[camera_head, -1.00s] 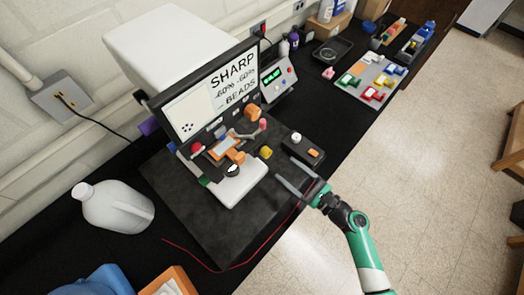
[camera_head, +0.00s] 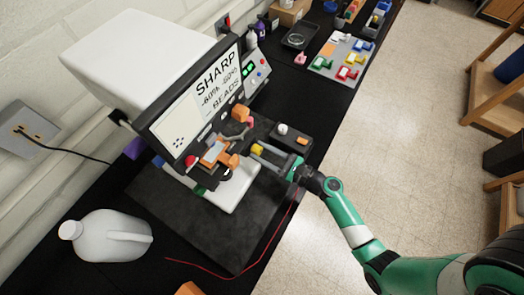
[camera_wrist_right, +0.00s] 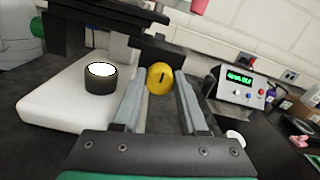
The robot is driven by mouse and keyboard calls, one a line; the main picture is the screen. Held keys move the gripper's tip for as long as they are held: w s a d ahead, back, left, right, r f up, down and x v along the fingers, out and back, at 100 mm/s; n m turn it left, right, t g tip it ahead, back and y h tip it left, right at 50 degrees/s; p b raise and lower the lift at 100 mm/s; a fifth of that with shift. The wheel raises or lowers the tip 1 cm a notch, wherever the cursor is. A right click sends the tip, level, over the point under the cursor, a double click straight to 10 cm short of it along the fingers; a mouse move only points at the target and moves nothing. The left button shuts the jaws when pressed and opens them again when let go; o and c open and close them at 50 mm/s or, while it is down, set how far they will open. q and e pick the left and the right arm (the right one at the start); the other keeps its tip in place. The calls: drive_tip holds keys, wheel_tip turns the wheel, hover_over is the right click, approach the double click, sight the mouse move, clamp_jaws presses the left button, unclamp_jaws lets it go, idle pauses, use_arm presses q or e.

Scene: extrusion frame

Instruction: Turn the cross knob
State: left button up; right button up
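A yellow round knob (camera_head: 257,149) with a dark mark on its face sits at the lower front of the microscope-like machine; it also shows in the right wrist view (camera_wrist_right: 160,78). I cannot make out a cross shape on it. My right gripper (camera_head: 263,155) reaches in from the right, its fingers pointing at the yellow knob. In the wrist view its two fingers (camera_wrist_right: 159,88) are apart, with the knob framed between their tips; whether they touch it I cannot tell. My left gripper is not in view.
Orange knobs (camera_head: 240,113) and a white base block (camera_head: 235,188) are close by. A small black box (camera_head: 291,137) with a white knob stands right of the gripper. A white jug (camera_head: 105,236) is at lower left. A control box with a green display (camera_wrist_right: 239,84) stands behind.

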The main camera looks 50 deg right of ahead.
clamp_jaws()
drive_tip(key=shift+n+b, duration=0.3)
drive_tip(key=shift+n, duration=0.1)
drive_tip(key=shift+f+n+b, duration=0.15)
drive_tip(key=shift+n+b, duration=0.45)
drive_tip(key=shift+n, duration=0.3)
drive_tip(key=n+b, duration=0.2)
drive_tip(key=n, duration=0.1)
drive_tip(key=shift+n, duration=0.3)
drive_tip(key=n+b, duration=0.3)
drive_tip(key=n, duration=0.2)
drive_tip(key=shift+a+f, duration=0.1)
drive_tip(key=shift+n+b, duration=0.9)
drive_tip(key=shift+n, duration=0.8)
